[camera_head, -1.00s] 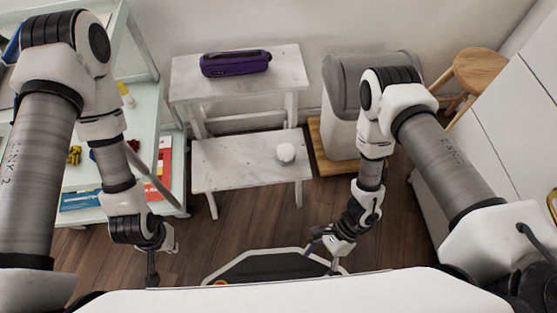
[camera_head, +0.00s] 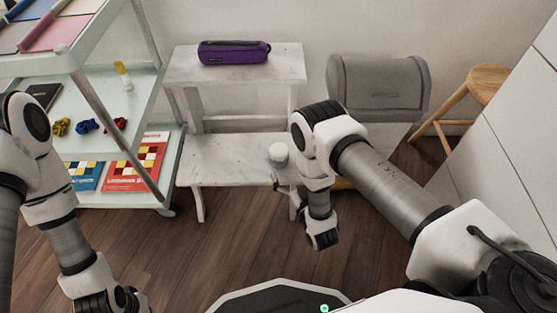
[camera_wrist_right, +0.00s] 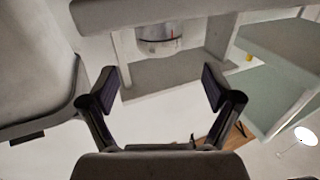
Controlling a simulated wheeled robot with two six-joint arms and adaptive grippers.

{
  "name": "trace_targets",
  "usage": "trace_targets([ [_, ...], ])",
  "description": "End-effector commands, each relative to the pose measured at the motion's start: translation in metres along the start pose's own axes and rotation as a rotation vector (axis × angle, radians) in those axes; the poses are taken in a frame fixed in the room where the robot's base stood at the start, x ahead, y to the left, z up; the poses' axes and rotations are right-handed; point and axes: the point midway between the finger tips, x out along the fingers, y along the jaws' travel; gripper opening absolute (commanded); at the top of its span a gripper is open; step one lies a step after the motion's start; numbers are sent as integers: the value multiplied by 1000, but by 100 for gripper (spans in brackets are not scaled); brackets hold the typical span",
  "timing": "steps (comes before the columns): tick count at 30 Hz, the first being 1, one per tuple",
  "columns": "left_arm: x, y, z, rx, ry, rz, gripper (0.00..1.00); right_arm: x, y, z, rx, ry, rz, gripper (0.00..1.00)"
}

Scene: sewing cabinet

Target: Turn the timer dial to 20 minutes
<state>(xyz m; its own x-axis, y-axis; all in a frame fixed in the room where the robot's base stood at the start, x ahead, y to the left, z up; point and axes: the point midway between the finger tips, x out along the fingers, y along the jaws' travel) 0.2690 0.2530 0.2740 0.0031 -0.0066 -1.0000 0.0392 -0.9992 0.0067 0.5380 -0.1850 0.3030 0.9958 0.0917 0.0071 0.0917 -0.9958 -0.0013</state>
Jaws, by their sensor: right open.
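The timer, a small white round thing (camera_head: 278,154), sits on the lower level of the white stepped stand. In the right wrist view the timer (camera_wrist_right: 158,40) shows as a pale round body with a short red mark, above and beyond the fingertips, apart from them. The dial's setting cannot be read. My right gripper (camera_head: 286,187) is just in front of the timer in the head view, partly hidden by my arm. In the wrist view the right gripper (camera_wrist_right: 160,86) is open and empty. My left gripper (camera_head: 132,299) is at the bottom left, partly cut off.
The white stand (camera_head: 225,171) has a purple case (camera_head: 234,52) on its upper level. A grey covered machine (camera_head: 378,88) and a wooden stool (camera_head: 485,82) stand at right. A glass-shelved rack (camera_head: 155,97) with books and small items is at left. Wooden floor (camera_head: 235,245) is clear in front.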

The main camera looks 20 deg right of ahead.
Motion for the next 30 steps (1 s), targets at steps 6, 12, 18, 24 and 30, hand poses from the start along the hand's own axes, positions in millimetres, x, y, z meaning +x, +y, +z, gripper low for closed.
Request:
trace_targets([
  [6,36,0,1,0,-2,0,0,37,0,5,0,2,0,89],
  [12,46,0,0,0,-1,0,0,65,0,3,-1,-2,0,89],
  [18,45,0,0,0,-1,0,0,69,0,1,-1,-4,1,89],
  [24,45,0,0,0,-1,0,0,69,0,1,-1,-5,1,46],
  [30,45,0,0,0,-1,0,0,69,0,1,-1,-5,1,28],
])
